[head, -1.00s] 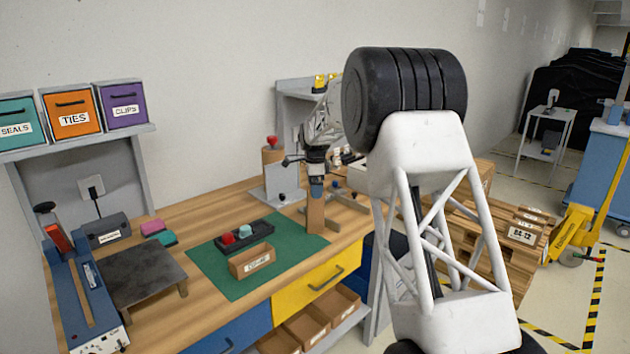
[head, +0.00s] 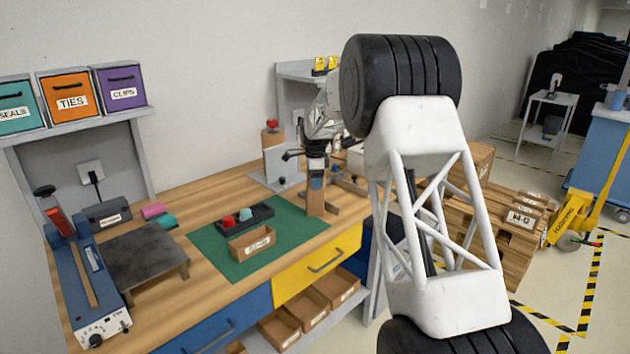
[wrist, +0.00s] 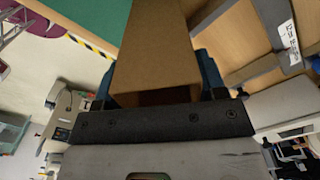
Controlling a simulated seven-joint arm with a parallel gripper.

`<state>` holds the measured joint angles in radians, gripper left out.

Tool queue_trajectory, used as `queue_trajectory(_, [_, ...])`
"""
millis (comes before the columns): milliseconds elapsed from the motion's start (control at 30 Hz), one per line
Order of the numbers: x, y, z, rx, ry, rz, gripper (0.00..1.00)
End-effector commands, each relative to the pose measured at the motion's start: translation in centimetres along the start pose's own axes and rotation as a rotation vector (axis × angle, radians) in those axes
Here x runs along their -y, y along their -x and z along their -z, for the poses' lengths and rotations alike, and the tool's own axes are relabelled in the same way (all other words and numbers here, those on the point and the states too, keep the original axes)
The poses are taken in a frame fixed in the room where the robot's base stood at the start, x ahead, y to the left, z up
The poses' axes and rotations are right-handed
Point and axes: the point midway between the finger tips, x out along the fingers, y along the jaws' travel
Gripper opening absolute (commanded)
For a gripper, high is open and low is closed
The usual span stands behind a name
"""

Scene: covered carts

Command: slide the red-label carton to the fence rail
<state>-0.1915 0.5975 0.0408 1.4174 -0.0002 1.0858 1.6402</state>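A tall brown carton (head: 316,204) stands upright at the right edge of the green mat; no red label shows on the sides I see. My gripper (head: 317,183) points down at the carton's top. In the wrist view the carton (wrist: 158,45) lies between the two blue fingers of my gripper (wrist: 157,80). The fingers sit close along both sides, and I cannot tell whether they press on it. A grey metal rail (wrist: 277,25) with a white label, likely the fence rail, lies on the wooden top to the right of the carton, apart from it.
A black tray (head: 262,219) with red and teal pieces and a small labelled box (head: 252,243) stand on the green mat (head: 215,240), left of the carton. Bare bench top lies behind the mat.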

Motion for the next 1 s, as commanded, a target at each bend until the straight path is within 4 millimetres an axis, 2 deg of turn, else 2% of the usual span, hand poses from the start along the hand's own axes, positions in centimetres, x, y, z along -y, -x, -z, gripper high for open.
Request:
queue_trajectory(33, [0.0,0.0,0.0,0.000,0.000,0.000,0.56])
queue_trajectory(133, [0.0,0.0,0.0,0.000,0.000,0.000,0.41])
queue_trajectory(700, [0.3,-0.1,1.5,-0.001,0.000,0.000,0.42])
queue_trajectory(967, [0.3,-0.1,1.6,-0.001,0.000,0.000,0.42])
queue_trajectory(1000, [0.3,-0.1,1.6,-0.001,0.000,0.000,0.66])
